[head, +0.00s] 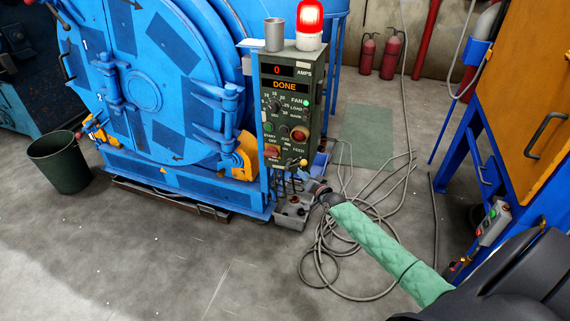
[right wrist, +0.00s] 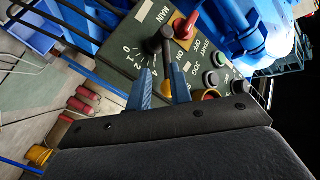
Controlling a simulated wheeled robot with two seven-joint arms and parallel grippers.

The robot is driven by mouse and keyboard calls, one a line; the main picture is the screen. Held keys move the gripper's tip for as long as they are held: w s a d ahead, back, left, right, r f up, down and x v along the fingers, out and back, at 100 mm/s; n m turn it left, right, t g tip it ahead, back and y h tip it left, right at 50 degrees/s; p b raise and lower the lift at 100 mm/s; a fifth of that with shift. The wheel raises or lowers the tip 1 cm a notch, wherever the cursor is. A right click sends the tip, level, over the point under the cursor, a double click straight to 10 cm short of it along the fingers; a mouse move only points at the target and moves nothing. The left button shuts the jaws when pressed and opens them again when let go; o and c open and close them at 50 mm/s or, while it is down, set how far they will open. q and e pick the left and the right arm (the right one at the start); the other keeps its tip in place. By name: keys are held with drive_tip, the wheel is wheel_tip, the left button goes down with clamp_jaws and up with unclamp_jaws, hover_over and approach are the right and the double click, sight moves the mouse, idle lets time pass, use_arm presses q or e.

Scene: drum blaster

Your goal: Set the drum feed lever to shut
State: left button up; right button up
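The dark green control box (head: 285,110) stands beside the blue drum, with a DONE display and a FEED label near its bottom. A small yellow knob (head: 303,162), apparently the feed lever's end, shows under that label. My right gripper (head: 312,184) is just below and right of it. In the right wrist view the blue fingers of the right gripper (right wrist: 161,84) are apart, with the yellow knob (right wrist: 168,88) partly hidden between them. I cannot tell whether they touch it. A dark hub or lever part (right wrist: 153,46) shows beyond, beside a numbered scale. My left gripper is out of view.
A red beacon (head: 309,18) and a grey cup (head: 275,35) are on top of the box. Loose cables (head: 340,255) lie on the floor below my right arm. A blue and orange cabinet (head: 530,100) stands at right, a dark bin (head: 59,162) at left. The front floor is clear.

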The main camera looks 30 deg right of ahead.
drive_tip(key=shift+m+t, duration=0.4)
drive_tip(key=shift+m, duration=0.1)
drive_tip(key=shift+w+d+r, duration=0.1)
drive_tip(key=shift+w+r, duration=0.15)
drive_tip(key=shift+w, duration=1.05)
drive_tip(key=shift+w+r, duration=0.2)
drive_tip(key=shift+w, duration=1.05)
drive_tip(key=shift+w+d+r, duration=0.1)
drive_tip(key=shift+w+r, duration=0.15)
drive_tip(key=shift+w, duration=1.05)
drive_tip(key=shift+c, duration=0.2)
clamp_jaws()
